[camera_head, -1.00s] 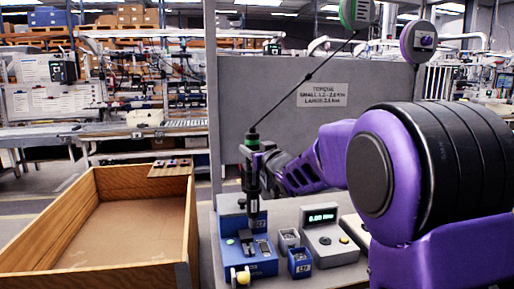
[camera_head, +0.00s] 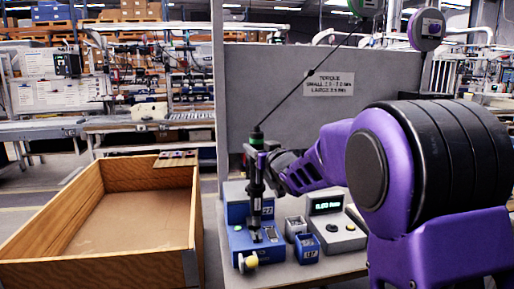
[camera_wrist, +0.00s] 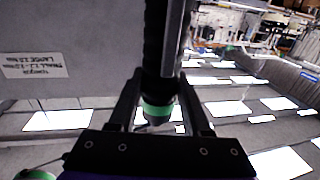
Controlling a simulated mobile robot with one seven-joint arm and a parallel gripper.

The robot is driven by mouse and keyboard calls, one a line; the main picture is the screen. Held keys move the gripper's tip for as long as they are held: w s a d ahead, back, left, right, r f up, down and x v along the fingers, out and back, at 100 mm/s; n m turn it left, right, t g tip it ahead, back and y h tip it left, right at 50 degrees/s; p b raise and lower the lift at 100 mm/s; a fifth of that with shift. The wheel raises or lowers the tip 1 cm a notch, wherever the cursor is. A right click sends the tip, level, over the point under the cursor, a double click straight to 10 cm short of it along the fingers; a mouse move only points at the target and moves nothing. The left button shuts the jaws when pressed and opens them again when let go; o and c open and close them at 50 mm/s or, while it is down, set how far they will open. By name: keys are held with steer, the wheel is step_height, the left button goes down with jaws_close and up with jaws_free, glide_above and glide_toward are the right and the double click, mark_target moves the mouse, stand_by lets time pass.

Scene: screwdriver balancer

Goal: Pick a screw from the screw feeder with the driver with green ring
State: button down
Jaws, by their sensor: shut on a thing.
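The driver with the green ring (camera_head: 256,178) hangs upright on a cord in the head view. My gripper (camera_head: 262,163) is shut on its upper body, below the green ring. In the wrist view the dark driver (camera_wrist: 162,50) runs between my fingers (camera_wrist: 160,100), with its green band close to the palm. The blue screw feeder (camera_head: 240,243) stands on the grey bench under the driver. The driver's lower end is over or just in front of the feeder's top. I cannot tell whether the tip touches it, and no screw can be made out.
A torque meter (camera_head: 335,226) with a lit display stands right of the feeder. A small grey bin (camera_head: 296,227) and a small blue bin (camera_head: 307,251) stand between them. A wooden crate (camera_head: 186,215) is at left. A grey panel (camera_head: 285,85) rises behind.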

steer(key=shift+a, duration=0.15)
steer(key=shift+f+b, duration=0.75)
steer(key=shift+f, duration=0.15)
stand_by(0.4)
steer(key=shift+f+b, duration=0.3)
steer(key=shift+f, duration=0.75)
stand_by(0.6)
steer(key=shift+r, duration=0.15)
